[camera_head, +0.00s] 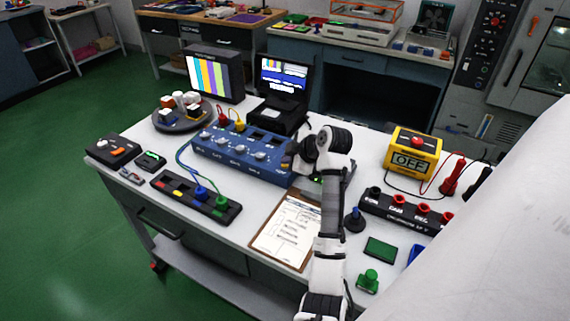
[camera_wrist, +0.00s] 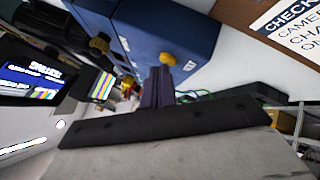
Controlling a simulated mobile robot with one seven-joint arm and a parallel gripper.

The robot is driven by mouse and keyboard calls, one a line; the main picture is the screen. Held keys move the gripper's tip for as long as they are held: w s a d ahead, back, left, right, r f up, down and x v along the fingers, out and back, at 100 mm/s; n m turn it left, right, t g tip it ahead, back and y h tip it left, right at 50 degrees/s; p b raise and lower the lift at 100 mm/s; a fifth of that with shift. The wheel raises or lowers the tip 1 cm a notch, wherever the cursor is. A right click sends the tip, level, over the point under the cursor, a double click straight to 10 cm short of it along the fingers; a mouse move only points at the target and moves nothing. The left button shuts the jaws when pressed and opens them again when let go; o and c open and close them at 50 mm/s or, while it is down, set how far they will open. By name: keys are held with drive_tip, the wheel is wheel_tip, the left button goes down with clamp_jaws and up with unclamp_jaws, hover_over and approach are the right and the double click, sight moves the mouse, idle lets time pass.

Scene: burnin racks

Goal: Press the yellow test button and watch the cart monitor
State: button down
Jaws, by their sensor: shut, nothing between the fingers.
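A yellow round button (camera_wrist: 170,60) sits on the side of the blue test box (camera_wrist: 150,35) in the wrist view. My gripper (camera_wrist: 160,72) is shut and empty, its tips close to the button; I cannot tell whether they touch it. In the head view my gripper (camera_head: 288,162) is at the right end of the blue box (camera_head: 235,152), and the arm hides the button. A monitor (camera_head: 213,76) with colour bars stands at the back left of the cart. A black unit (camera_head: 283,80) beside it has a lit blue screen with colour bars.
A clipboard (camera_head: 287,232) lies in front of the blue box. A yellow meter (camera_head: 412,150) reading OFF and a black socket strip (camera_head: 395,208) are at right. A black strip (camera_head: 195,195) with cables and a round tray (camera_head: 184,115) are at left.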

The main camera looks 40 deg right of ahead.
idle(0.4)
drive_tip(key=shift+r+p, duration=0.45)
drive_tip(key=shift+r, duration=0.35)
wheel_tip(320, 180, up, 5)
drive_tip(key=p, duration=0.2)
drive_tip(key=shift+p, duration=0.4)
idle(0.5)
